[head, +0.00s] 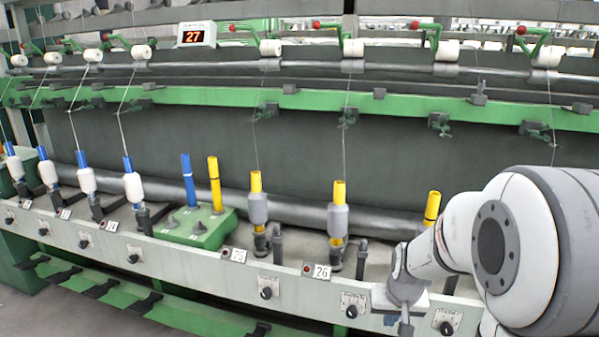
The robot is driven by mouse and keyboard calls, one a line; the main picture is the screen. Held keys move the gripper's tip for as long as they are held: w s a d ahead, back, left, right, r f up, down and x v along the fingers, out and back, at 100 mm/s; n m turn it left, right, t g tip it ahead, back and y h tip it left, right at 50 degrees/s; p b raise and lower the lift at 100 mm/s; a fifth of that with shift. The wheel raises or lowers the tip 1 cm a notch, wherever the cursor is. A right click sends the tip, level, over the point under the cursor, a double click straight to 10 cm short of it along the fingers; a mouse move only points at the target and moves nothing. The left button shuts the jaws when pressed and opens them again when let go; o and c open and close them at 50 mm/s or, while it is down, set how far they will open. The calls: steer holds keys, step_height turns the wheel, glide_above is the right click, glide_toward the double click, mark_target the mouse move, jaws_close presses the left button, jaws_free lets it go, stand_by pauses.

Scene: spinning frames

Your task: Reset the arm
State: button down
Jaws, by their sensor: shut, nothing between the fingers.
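My white and grey arm fills the right side of the head view. Its end bends down to my gripper (405,327), which is small and partly cut off by the lower picture edge. My gripper is shut with nothing held, in front of the machine's pale front rail (190,262). It hangs to the right of the label marked 26 (317,271). A yellow tube (432,209) stands just behind my arm, and its lower part is hidden by the arm.
Two yellow tubes with grey yarn (258,207) (338,218) stand left of my arm. A green block (207,232) holds a blue and a yellow tube. Several white bobbins on blue tubes (132,186) stand further left. A display (196,35) reads 27.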

steer(key=s+a+r+p, duration=0.1)
steer(key=s+r+p, duration=0.4)
steer(key=r, duration=0.4)
steer(key=s+a+r+n+p, duration=0.1)
steer(key=s+a+r+p, duration=0.1)
steer(key=s+r+p, duration=0.4)
steer(key=s+a+r+p, duration=0.2)
steer(key=s+r+p, duration=0.3)
steer(key=r, duration=0.8)
steer(key=shift+s+a+r+p, duration=0.15)
steer(key=shift+s+r+p, duration=0.25)
steer(key=shift+s, duration=0.3)
steer(key=c, duration=2.2)
jaws_free()
